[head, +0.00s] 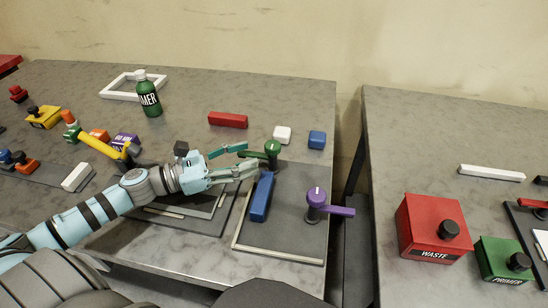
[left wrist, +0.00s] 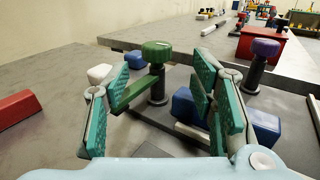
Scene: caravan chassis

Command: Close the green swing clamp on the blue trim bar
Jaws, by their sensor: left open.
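The green swing clamp (head: 272,150) stands at the back-left corner of a dark fixture plate. Its arm points left, away from the blue trim bar (head: 263,198), which lies on the plate in front of it. My left gripper (head: 248,161) is open beside the clamp, coming from the left. In the left wrist view the green clamp's knob (left wrist: 157,50) rises beyond the fingers, and its arm (left wrist: 132,92) lies in the gap between them, nearer the left finger. The blue trim bar (left wrist: 262,127) is partly hidden behind the right finger there. My right gripper is out of view.
A purple clamp (head: 316,198) stands at the plate's right, its arm pointing right. A white block (head: 282,134), a blue block (head: 317,140) and a red bar (head: 228,120) lie behind. A gap separates this table from the right one, which holds a red waste box (head: 430,230).

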